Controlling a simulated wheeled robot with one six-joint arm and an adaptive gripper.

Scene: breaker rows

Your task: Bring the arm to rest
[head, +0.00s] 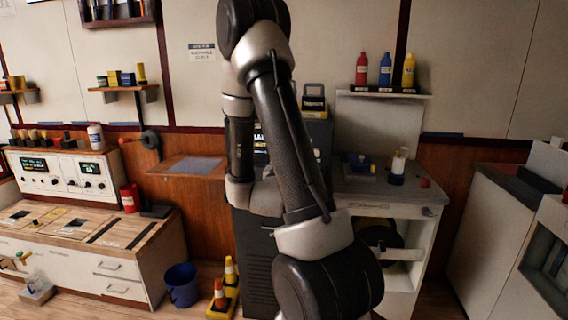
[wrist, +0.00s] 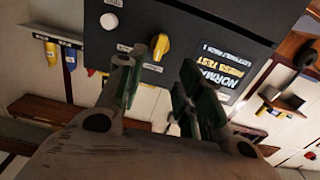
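My arm (head: 290,140) rises across the middle of the head view, bent at the top and folded back down in front of a dark cabinet (head: 257,262). My gripper is hidden behind the arm links there. In the wrist view my gripper (wrist: 158,76) is open, its two fingers apart with nothing visible between them. Beyond the fingers is a dark panel (wrist: 205,40) with a yellow knob (wrist: 160,46), a white round button (wrist: 109,21) and a lettered display (wrist: 215,72). The fingers look apart from the panel, but the exact gap cannot be told.
A white workbench (head: 390,205) stands right of the arm, with red, blue and yellow bottles (head: 385,70) on a shelf above. A control console (head: 65,172) is at left. A blue bucket (head: 181,285) and small yellow-orange cones (head: 230,272) stand on the floor by the cabinet.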

